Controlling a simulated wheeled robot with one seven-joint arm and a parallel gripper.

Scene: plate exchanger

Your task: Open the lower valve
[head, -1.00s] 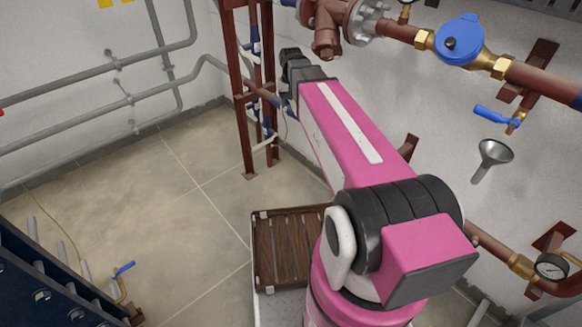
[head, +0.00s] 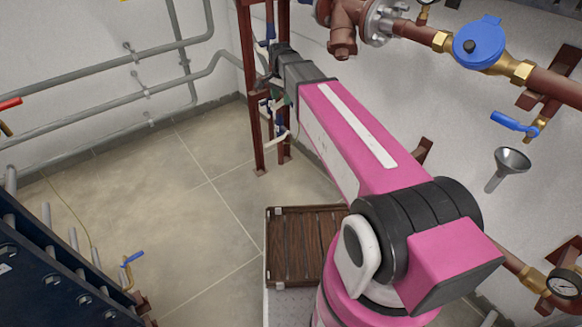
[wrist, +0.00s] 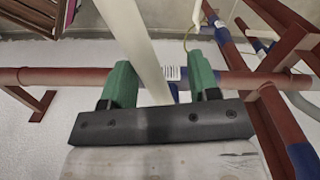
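My gripper (wrist: 162,83) shows in the wrist view as two green fingers, spread apart and open. A small blue piece (wrist: 174,91) shows low between the fingers, partly hidden by the gripper; I cannot tell whether it is the lower valve's handle. A red-brown pipe (wrist: 237,80) with a blue band runs across behind the fingers. A pale bar (wrist: 130,35) runs up between them. I cannot tell whether the fingers touch anything. In the head view my arm reaches to the red-brown frame (head: 256,130), and its end hides what lies behind it.
Other blue-handled valves show at the right wall (head: 513,122) and lower left (head: 132,257). A metal funnel (head: 512,162) is on the right. A brown slatted crate (head: 275,250) stands beside my arm. Red-brown posts (wrist: 285,125) crowd the wrist view's right side.

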